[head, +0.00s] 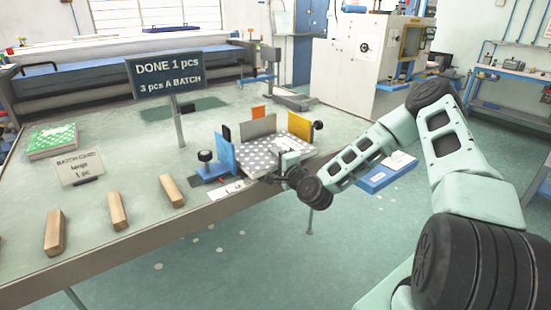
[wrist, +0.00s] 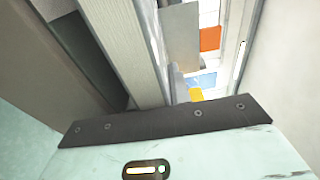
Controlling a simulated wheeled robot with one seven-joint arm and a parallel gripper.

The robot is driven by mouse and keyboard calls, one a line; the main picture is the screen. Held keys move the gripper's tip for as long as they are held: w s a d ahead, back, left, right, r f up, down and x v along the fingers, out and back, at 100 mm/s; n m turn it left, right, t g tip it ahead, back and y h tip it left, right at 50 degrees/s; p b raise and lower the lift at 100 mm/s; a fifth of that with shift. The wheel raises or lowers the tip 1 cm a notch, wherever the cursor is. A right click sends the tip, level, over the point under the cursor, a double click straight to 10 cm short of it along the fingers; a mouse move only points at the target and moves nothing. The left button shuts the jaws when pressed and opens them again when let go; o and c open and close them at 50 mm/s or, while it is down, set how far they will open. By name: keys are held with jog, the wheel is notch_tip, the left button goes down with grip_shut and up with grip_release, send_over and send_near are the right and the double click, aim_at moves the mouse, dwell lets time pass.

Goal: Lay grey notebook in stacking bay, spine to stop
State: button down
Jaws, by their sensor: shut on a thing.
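The grey notebook (head: 283,146), with white dots on its cover, lies at the stacking bay near the table's front edge. My gripper (head: 288,160) is shut on its near right side. The stacking bay has a blue panel (head: 224,152) at the left, a grey panel (head: 258,127) behind, and orange and yellow panels. In the wrist view a pale ridged edge (wrist: 105,35), likely the notebook's, runs close past my gripper. The fingertips and the notebook's underside are hidden, so I cannot tell whether it touches the bay floor or the stop.
A green patterned book (head: 52,141), a batch card (head: 80,167) and several wooden blocks (head: 115,204) are on the table's left. A blue flat item (head: 380,178) is right of the table.

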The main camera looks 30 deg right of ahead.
jog(key=c, duration=1.2)
grip_release()
jog(key=shift+f, duration=0.1)
jog(key=shift+f, duration=0.3)
jog(key=shift+s, duration=0.15)
jog(key=shift+s+d+f, duration=0.1)
jog(key=shift+s, duration=1.85)
jog(key=shift+s+d+r+b, duration=0.1)
jog(key=shift+s+r+b, duration=0.1)
jog(key=shift+s, duration=1.25)
jog(key=shift+s+r+b, duration=0.1)
jog(key=shift+s+b, duration=0.05)
jog(key=shift+s, duration=1.3)
